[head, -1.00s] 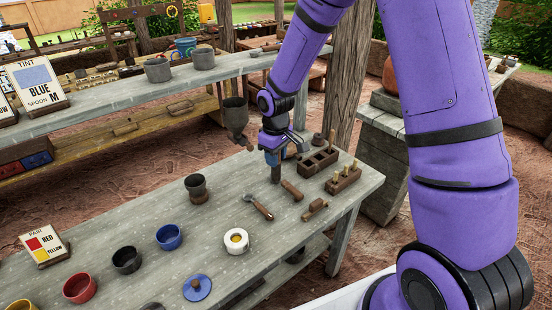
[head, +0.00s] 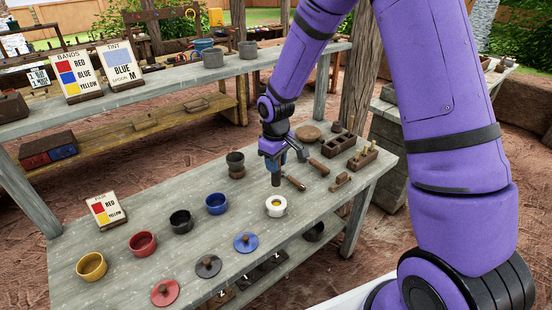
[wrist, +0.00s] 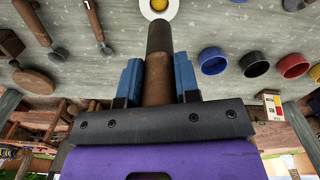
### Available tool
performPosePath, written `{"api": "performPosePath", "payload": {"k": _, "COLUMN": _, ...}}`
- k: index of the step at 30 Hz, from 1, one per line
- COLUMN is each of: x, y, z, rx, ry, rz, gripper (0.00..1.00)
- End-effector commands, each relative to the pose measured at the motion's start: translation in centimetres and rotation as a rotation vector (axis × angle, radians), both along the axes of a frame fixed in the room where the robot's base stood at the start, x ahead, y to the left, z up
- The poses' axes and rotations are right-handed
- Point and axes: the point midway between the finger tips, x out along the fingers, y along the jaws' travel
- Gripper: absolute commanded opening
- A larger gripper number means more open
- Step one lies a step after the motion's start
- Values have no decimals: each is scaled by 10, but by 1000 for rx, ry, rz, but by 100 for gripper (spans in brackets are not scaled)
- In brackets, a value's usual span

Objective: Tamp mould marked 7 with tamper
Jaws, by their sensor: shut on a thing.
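My gripper (head: 272,158) is shut on the tamper (head: 276,180), which has a brown handle and a dark end. In the wrist view, the blue fingers grip the tamper (wrist: 158,75) from both sides. It points down, with its dark end just behind the white cup (head: 276,212), which holds something yellow; I cannot tell whether they touch. Dark blocks with pale marks (head: 262,272) lie on the shelf below the table, partly hidden by its edge. The marks are too small to read, so I cannot pick out the mould marked 7.
The grey table (head: 190,265) carries coloured cups such as a blue cup (head: 216,203), and several lids along its front. Small tools and a wooden rack (head: 362,157) stand at its right end. A dark pot (head: 235,163) is left of my gripper.

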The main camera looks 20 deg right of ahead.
Motion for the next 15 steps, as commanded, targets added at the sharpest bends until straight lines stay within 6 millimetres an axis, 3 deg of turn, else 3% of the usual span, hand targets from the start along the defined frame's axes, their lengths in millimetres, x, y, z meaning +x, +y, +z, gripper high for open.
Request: {"api": "performPosePath", "payload": {"k": 15, "x": -1, "y": 0, "z": -41, "rx": 0, "ry": 4, "rz": -1, "gripper": 6}}
